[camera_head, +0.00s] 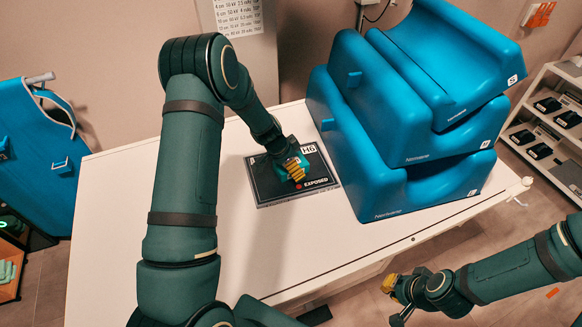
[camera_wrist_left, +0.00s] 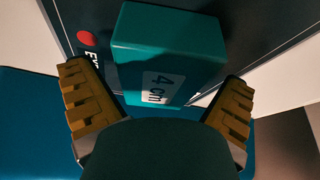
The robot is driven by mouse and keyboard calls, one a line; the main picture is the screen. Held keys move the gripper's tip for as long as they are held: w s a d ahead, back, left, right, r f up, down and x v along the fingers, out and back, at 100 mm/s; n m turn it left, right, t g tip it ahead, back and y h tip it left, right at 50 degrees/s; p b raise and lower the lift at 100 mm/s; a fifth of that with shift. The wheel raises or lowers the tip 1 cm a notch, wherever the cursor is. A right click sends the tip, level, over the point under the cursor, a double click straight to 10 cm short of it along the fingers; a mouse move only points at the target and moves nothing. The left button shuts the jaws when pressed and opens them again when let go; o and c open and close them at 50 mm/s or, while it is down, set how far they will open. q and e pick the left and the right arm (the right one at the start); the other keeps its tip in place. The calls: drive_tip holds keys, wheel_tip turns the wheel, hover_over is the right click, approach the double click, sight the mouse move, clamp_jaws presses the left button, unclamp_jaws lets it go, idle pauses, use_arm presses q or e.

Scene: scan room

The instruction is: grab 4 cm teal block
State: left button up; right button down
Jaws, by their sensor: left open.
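The teal block (camera_wrist_left: 170,50), marked "4 cm", shows large in the left wrist view. It is on or just above a black panel marked "EXPOSED" (camera_head: 265,187), which lies on the white table. My left gripper (camera_head: 296,171) is over this panel. In the left wrist view my left gripper (camera_wrist_left: 157,85) is open. Its yellow ribbed fingers stand to either side of the block's near end, with a gap at each side. In the head view the arm and fingers mostly hide the block. My right gripper (camera_head: 397,297) is low at the right, off the table; its jaws are unclear.
Stacked blue foam supports (camera_head: 400,130) stand close to the right of the panel. The white table (camera_head: 110,215) is clear on the left and in front. A blue padded piece (camera_head: 40,160) stands at far left. A shelf rack (camera_head: 545,125) stands at far right.

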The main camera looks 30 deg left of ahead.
idle(0.3)
use_arm(q)
drive_tip(key=c, duration=1.3)
